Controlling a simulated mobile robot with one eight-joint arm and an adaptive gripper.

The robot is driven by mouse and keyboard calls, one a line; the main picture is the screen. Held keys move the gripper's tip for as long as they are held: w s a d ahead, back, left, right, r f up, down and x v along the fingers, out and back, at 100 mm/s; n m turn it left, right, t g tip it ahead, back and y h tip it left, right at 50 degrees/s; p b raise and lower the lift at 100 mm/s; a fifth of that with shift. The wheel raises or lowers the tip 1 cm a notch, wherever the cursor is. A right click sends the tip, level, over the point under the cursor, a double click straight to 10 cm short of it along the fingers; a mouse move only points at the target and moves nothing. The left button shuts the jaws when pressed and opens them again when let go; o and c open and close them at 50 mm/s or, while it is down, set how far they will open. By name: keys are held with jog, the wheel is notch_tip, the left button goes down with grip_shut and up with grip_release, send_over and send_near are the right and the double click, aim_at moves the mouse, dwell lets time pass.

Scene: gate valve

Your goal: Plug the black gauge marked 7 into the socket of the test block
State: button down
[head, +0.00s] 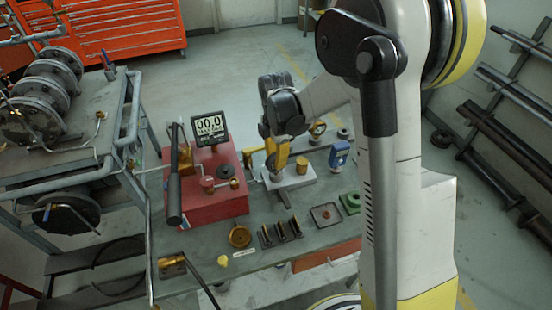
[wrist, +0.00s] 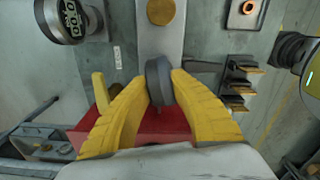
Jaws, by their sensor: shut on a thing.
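My gripper (head: 275,165) has its yellow fingers closed over the left part of a pale grey block (head: 297,184) on the bench. In the wrist view, my gripper (wrist: 158,92) is shut on a dark, round-bodied gauge (wrist: 157,74) seen edge-on. Its face and any number are hidden. The grey block (wrist: 172,43) lies beyond the gauge, with a brass cap (wrist: 160,11) on it. The same brass cap shows in the head view (head: 302,165). The gauge and fingers cover any socket, so I cannot tell whether the stem is above it or in it.
A red unit (head: 215,188) with a display (head: 209,126) reading 00.0 stands left of my gripper. A blue gauge (head: 339,153) and a yellow-faced gauge (head: 317,128) stand behind right. Several small stands (head: 281,233), a tray (head: 326,215) and a brass ring (head: 240,236) lie in front.

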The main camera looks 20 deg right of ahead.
jog(key=shift+f, duration=0.3)
jog(key=c, duration=1.2)
grip_release()
jog(key=shift+c, duration=0.2)
notch_tip(320, 180, up, 12)
jog(key=shift+r, duration=0.1)
